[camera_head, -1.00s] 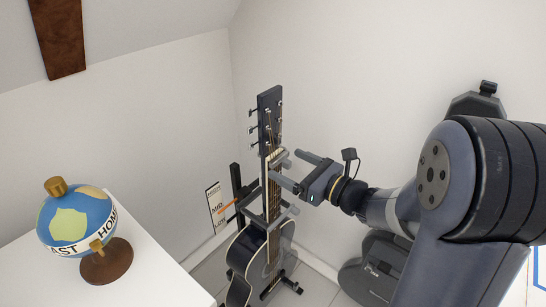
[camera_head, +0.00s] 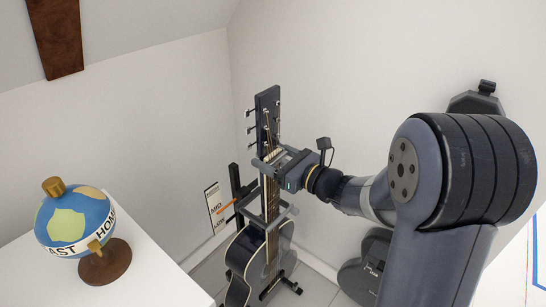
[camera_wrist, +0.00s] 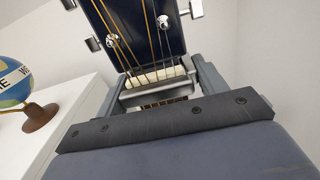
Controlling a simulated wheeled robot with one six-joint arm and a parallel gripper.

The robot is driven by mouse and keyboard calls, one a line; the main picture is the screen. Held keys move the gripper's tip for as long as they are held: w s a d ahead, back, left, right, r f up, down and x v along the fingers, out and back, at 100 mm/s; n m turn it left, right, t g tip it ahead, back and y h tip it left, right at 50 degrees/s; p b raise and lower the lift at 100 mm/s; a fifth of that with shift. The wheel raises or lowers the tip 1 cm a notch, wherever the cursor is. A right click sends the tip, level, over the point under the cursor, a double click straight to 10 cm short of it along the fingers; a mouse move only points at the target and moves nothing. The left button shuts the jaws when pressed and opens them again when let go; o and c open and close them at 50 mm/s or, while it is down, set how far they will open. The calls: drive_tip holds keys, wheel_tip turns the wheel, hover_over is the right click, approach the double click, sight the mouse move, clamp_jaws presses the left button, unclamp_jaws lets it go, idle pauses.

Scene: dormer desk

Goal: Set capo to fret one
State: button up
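The dark guitar (camera_head: 240,258) stands upright with its headstock (camera_head: 266,112) at the top. In the wrist view the pale nut (camera_wrist: 154,77) crosses the neck below the headstock (camera_wrist: 135,30). A grey bar, the capo (camera_wrist: 156,93), lies across the strings just below the nut. My gripper (camera_head: 272,160) is at the top of the neck, its fingers reaching around it. In the wrist view my gripper (camera_wrist: 160,90) has its fingers spread, one on each side of the neck and capo. I cannot tell whether they touch the capo's ends.
A guitar stand (camera_head: 236,185) holds the neck from behind. A card with "MID" and "LOW" (camera_head: 214,206) is beside it. A globe (camera_head: 76,222) stands on a white surface (camera_head: 150,275) at the left. White walls meet close behind the guitar.

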drive_tip(key=c, duration=0.8)
drive_tip(key=shift+o, duration=0.2)
wheel_tip(320, 180, down, 3)
drive_tip(key=shift+r+b, duration=0.15)
drive_tip(key=shift+b, duration=1.05)
drive_tip(key=o, duration=1.3)
drive_tip(key=shift+c, duration=0.2)
drive_tip(key=v, duration=1.1)
drive_tip(key=shift+p, duration=0.4)
drive_tip(key=shift+a, duration=0.15)
